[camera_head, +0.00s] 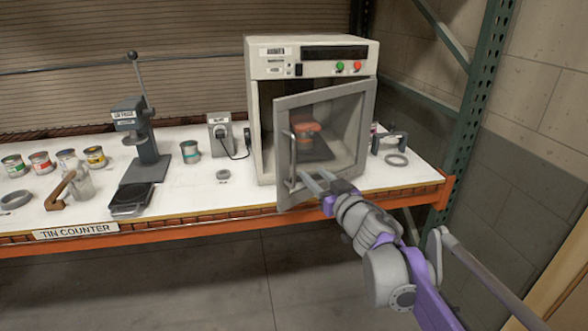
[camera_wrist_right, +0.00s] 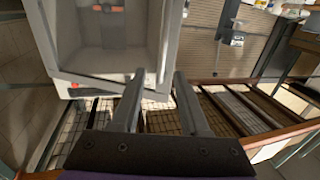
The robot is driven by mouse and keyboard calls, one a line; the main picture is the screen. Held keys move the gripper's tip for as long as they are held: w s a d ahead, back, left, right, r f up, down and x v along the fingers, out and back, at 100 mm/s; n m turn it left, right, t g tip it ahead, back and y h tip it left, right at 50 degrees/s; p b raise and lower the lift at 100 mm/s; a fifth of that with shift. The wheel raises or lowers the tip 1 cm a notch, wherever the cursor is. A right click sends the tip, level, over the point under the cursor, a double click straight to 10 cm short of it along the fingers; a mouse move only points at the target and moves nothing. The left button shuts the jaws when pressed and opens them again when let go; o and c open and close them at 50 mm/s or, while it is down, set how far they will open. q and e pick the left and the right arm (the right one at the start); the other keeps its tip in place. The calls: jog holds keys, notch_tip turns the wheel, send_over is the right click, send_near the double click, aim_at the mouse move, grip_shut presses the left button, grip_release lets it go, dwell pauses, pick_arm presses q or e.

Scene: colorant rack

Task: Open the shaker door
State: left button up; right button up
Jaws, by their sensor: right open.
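The shaker (camera_head: 312,62) is a cream cabinet on the white counter. Its grey-framed glass door (camera_head: 355,140) stands partly open. The door's left side is swung out toward me past the counter's front edge, and its right side stays by the cabinet. A vertical bar handle (camera_head: 292,160) is on the door's left side. A red-topped item (camera_head: 306,128) shows inside. My right gripper (camera_head: 313,182) is open and empty, in front of the door's lower part near the handle's lower end; I cannot tell whether it touches. In the wrist view its fingers (camera_wrist_right: 157,95) are apart. My left gripper is not in view.
Paint tins (camera_head: 95,157), a lever press (camera_head: 140,140) and a small grey device (camera_head: 222,135) stand on the counter (camera_head: 200,195) to the left. A grey bracket (camera_head: 388,143) and a ring (camera_head: 396,160) sit to the right. A green rack post (camera_head: 470,110) rises at the right end.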

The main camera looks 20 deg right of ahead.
aim_at(295, 158)
jog(key=shift+y, duration=0.3)
jog(key=w, duration=1.1)
jog(key=shift+a+p, duration=0.35)
jog(key=shift+c, duration=0.3)
grip_shut()
dwell(0.3)
